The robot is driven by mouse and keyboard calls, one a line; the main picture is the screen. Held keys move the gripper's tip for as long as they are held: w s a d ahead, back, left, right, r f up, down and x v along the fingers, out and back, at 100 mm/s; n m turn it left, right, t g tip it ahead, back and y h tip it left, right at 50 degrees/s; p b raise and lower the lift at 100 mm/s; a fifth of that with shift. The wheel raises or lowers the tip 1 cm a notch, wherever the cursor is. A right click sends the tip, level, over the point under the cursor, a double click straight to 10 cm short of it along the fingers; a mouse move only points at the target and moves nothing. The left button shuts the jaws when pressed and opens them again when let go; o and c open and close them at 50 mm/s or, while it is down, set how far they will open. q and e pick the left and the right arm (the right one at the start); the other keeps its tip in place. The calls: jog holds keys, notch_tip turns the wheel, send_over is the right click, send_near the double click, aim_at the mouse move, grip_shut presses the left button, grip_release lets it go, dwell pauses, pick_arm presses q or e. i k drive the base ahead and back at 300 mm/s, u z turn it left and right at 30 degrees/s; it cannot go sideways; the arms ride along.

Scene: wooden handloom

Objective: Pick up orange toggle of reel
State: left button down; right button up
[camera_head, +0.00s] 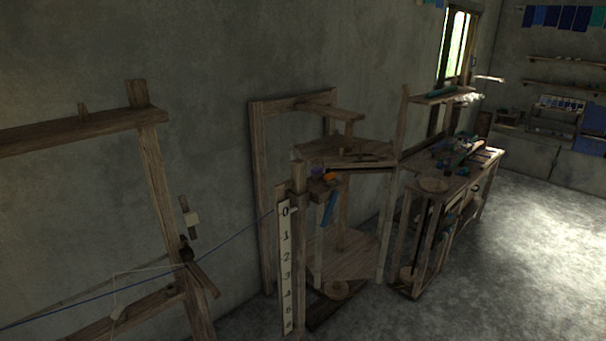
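A small orange piece (330,177), which looks like the orange toggle, sits near the top of a wooden reel frame (298,240) in the middle of the view. A dark bluish part lies just left of it, and a blue strip (329,208) hangs below it. The toggle is small and dim, so its exact shape cannot be told. No gripper shows in the head view, neither left nor right.
A white numbered scale (285,265) stands on the reel's front post. A blue thread (236,235) runs from the reel to a wooden loom frame (155,170) at left. A cluttered wooden bench (484,160) stands at right. Open floor (500,270) lies at lower right.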

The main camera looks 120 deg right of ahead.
aim_at(331, 175)
jog(key=z, duration=0.05)
jog(key=k, duration=2.35)
jog(key=z, duration=0.5)
